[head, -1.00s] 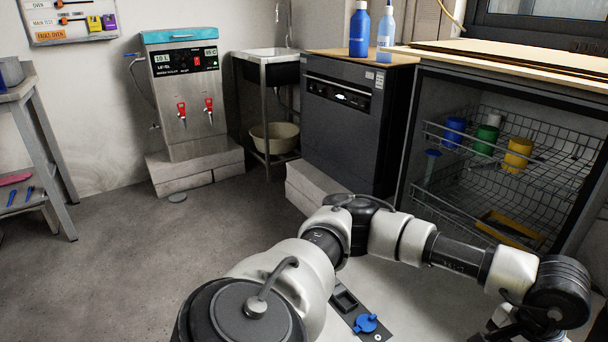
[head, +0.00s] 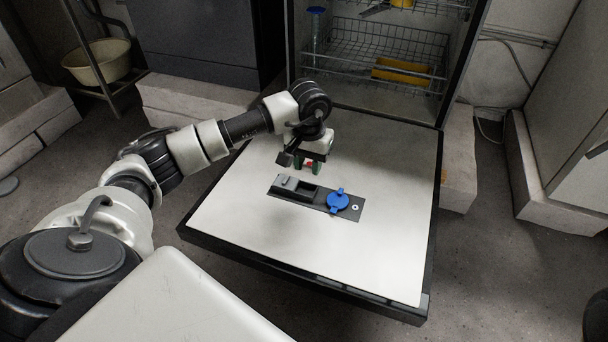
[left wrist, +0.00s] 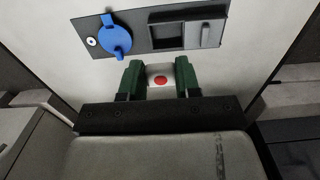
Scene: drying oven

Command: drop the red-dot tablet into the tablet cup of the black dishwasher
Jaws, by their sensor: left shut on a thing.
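My left gripper (head: 310,168) is above the open door (head: 380,240) of the black dishwasher. It is shut on the red-dot tablet (left wrist: 160,77), a white block with a red dot, held between green fingers in the left wrist view. In the head view only a bit of red shows. The tablet cup (head: 306,193) is an open dark square recess in the door's grey panel. It also shows in the left wrist view (left wrist: 168,37), beyond the fingertips. The tablet is outside the cup, on its far side in the head view. My right gripper is not in view.
A blue round cap (head: 338,201) sits in the same panel, right of the cup. A grey sliding lid (left wrist: 206,34) is beside the cup. The wire rack (head: 385,55) with a yellow item (head: 400,75) is behind the door. The rest of the door is bare.

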